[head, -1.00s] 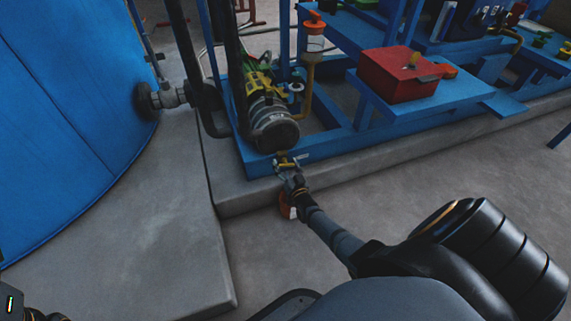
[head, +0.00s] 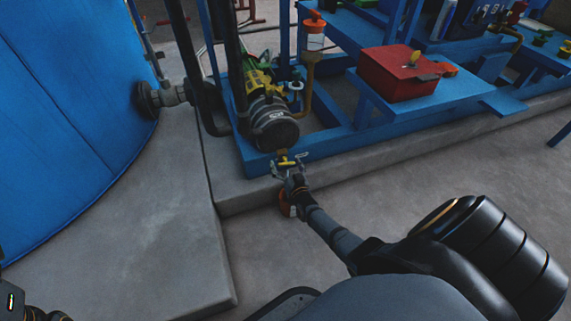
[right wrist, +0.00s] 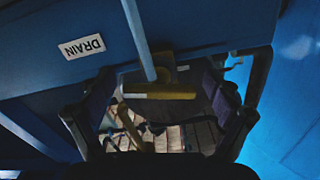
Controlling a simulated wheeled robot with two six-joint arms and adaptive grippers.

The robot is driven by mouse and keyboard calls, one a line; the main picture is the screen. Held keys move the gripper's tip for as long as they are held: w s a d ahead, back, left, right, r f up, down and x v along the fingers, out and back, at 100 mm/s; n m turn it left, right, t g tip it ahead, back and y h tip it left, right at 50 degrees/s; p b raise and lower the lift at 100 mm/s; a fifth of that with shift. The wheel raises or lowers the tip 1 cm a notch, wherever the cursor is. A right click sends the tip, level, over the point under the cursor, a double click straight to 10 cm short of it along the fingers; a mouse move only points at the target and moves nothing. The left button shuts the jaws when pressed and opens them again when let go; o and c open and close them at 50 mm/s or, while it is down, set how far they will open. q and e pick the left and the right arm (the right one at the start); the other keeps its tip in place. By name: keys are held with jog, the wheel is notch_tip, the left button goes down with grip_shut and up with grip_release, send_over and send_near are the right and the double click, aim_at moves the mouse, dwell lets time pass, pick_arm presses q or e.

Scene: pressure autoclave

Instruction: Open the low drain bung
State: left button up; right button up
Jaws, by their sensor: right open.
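My right gripper (head: 289,167) is open at the bung. In the right wrist view its two dark fingers (right wrist: 160,98) stand to either side of the yellow handle, with visible gaps. Of my left arm only a dark piece shows at the lower left corner of the head view; its fingers are not visible.
A blue skid frame (head: 355,142) stands on a concrete plinth (head: 232,198). The pump (head: 272,125) is just above the bung. A red box (head: 400,75) sits on a blue shelf to the right. A large blue tank (head: 65,110) fills the left. The floor at right is clear.

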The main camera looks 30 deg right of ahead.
jog(key=v, duration=1.2)
